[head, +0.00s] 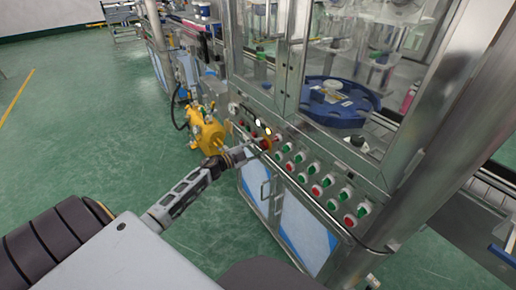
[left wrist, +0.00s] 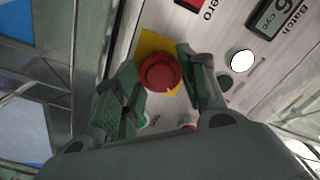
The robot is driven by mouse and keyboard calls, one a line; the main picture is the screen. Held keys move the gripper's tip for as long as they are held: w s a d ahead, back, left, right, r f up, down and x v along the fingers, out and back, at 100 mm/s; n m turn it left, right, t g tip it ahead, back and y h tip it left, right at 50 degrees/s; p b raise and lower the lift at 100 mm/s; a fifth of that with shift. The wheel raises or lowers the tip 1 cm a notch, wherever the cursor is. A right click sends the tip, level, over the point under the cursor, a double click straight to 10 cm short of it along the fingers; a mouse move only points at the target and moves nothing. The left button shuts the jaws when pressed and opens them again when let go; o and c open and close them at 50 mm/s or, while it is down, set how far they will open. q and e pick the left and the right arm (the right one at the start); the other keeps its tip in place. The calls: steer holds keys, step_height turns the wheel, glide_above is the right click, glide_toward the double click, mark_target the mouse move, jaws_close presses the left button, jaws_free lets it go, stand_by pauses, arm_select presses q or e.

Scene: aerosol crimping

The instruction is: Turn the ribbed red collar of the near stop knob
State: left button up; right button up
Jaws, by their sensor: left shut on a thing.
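The near stop knob (left wrist: 161,72) is a round red knob on a square yellow plate (left wrist: 148,42) in the left wrist view. My left gripper (head: 258,147) reaches the front control panel in the head view. In the left wrist view its two dark green fingers stand on either side of the red knob, shut on it. The ribs of the collar are too small to make out. In the head view the gripper partly covers the knob. My right gripper is not in view.
Rows of red and green buttons (head: 318,190) run along the sloping panel, with a metal rail (head: 318,207) below. A blue star wheel (head: 338,103) sits behind the machine's glass. A yellow unit (head: 207,132) stands left of the gripper. The green floor at left is open.

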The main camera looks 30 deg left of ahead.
arm_select(q)
steer(key=o, duration=1)
steer(key=shift+d, duration=0.1)
steer(key=shift+v, duration=5.95)
